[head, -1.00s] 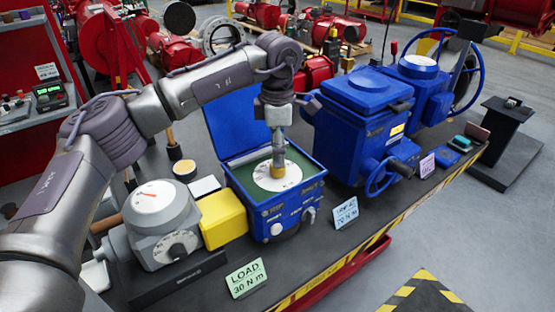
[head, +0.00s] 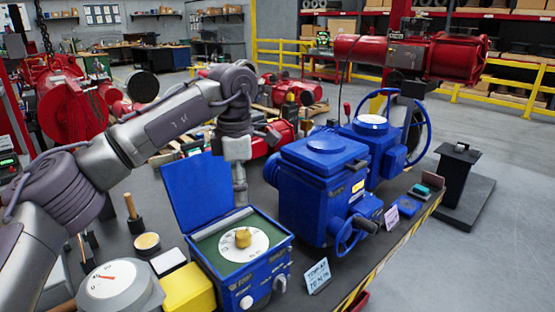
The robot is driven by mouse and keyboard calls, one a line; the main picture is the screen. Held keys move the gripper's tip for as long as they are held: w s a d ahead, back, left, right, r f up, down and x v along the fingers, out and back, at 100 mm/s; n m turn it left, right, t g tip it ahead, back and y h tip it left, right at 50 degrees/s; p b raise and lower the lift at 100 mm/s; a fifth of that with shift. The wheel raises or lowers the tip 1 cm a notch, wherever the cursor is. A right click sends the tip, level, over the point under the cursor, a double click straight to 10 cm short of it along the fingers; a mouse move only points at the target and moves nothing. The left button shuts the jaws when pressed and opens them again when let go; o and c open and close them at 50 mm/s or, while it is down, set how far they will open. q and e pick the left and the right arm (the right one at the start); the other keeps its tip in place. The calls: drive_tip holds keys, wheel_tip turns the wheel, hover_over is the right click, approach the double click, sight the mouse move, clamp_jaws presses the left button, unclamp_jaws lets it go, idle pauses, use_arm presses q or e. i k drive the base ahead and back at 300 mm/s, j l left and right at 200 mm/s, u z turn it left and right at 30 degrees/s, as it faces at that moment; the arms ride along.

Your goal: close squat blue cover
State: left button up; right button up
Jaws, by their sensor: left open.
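The squat blue cover (head: 198,190) stands open, raised at the back of a low blue box (head: 232,277). Inside the box show a green panel, a white dial (head: 262,241) and a brass knob (head: 243,238). My left gripper (head: 240,198) points down beside the right edge of the raised cover, near the back of the box. It is open and holds nothing that I can see; its fingertips are small, and I cannot tell whether they touch the cover. My right gripper is out of view.
A taller blue actuator (head: 322,190) with its lid down and a handwheel (head: 352,234) stands close on the right. A grey gauge housing (head: 120,290) and a yellow block (head: 188,290) stand on the left. A label card (head: 318,276) stands in front.

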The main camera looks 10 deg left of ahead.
sight(199, 188)
drive_tip(key=k+l, duration=0.2)
drive_tip(key=k, duration=0.3)
drive_tip(key=k+l, duration=0.2)
drive_tip(key=k, duration=0.25)
